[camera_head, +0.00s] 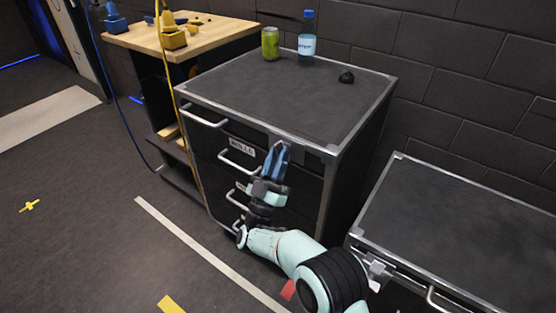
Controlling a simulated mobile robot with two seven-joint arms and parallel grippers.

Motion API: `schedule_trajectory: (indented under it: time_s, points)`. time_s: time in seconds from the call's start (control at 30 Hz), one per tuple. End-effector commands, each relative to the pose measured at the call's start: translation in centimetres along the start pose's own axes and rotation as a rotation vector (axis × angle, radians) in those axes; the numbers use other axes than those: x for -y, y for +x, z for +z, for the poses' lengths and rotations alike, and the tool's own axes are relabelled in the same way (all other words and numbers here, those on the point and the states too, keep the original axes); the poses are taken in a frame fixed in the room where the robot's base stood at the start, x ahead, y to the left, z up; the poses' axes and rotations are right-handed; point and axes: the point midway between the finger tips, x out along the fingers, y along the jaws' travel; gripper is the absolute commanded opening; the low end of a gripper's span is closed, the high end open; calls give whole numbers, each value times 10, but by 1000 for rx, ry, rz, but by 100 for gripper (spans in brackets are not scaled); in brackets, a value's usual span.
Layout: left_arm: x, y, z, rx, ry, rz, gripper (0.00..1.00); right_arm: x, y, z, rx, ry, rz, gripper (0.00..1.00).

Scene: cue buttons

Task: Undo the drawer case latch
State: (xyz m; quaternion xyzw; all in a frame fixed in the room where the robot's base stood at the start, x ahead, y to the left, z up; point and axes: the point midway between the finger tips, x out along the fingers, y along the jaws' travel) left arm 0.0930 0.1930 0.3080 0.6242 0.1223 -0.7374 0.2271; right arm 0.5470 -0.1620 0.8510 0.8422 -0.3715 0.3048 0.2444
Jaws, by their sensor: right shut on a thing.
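The drawer case (270,85) is dark grey with bare metal edges and stands in the middle of the view. Its front has several drawers with metal bar handles (237,162). A metal latch plate (310,147) shows at the top right of the front, just under the top edge. My right gripper (278,150) is at the upper right of the drawer fronts, with its blue fingers shut at the latch. The fingers hide what is between them, so the latch's exact position cannot be told. My left gripper is not in view.
A second dark case (460,225) is at the right. A wooden-topped bench (205,38) is at the back left. The floor at left is mostly clear.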

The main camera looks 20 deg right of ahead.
Motion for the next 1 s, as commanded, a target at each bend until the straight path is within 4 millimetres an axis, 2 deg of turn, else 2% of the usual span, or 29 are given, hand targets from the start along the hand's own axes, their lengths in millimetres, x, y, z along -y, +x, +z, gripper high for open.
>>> schedule_trajectory:
  time_s: [0.33, 0.93, 0.97, 1.0]
  points:
    - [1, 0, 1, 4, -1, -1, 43, 2, -1, 0, 1, 116, 117, 0]
    - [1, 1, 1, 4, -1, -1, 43, 2, 0, 0, 1, 143, 143, 0]
    - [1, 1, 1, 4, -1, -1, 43, 2, 0, 0, 1, 143, 143, 24]
    - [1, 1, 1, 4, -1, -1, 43, 2, 0, 0, 1, 143, 143, 34]
